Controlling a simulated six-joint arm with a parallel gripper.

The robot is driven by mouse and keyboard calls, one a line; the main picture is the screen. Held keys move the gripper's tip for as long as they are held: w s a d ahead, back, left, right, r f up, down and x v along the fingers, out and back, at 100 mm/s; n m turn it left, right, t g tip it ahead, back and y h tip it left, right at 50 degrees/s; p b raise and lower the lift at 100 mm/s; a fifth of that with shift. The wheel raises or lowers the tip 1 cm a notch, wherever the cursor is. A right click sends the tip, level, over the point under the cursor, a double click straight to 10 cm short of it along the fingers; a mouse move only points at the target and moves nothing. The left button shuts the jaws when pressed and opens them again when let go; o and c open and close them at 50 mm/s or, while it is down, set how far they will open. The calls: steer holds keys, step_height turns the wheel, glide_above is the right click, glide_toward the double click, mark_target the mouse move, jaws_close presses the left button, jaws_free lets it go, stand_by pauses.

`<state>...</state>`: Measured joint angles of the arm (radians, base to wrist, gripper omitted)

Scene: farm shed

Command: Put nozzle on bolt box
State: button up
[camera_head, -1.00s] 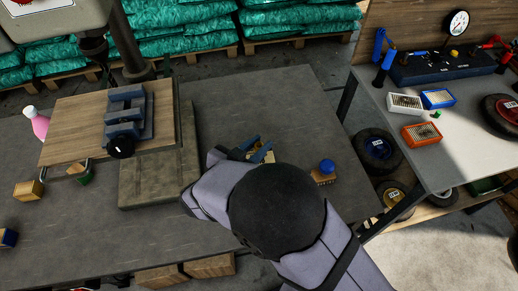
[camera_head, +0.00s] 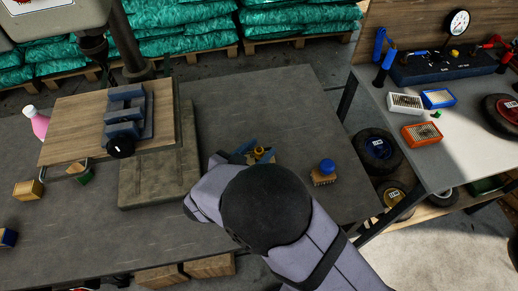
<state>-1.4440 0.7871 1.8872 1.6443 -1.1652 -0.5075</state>
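A small yellow-orange fitting that looks like the nozzle (camera_head: 259,152) is between the fingers of my gripper (camera_head: 256,153), on the bench right of the wooden blocks. The blue fingers stand apart on either side of it, with some room visible, so my gripper looks open. A tan box-like thing shows partly below in the same spot. It may be the bolt box, but my arm hides most of it, and I cannot tell whether the nozzle rests on it.
A brush with a blue knob (camera_head: 325,172) stands close on the right. A vise (camera_head: 127,117) on a wooden board is to the left. White (camera_head: 405,104), blue (camera_head: 438,98) and orange (camera_head: 421,133) boxes lie on the right table. The bench's far right area is clear.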

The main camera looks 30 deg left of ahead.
steer(key=shift+r, duration=0.15)
steer(key=v, duration=1.2)
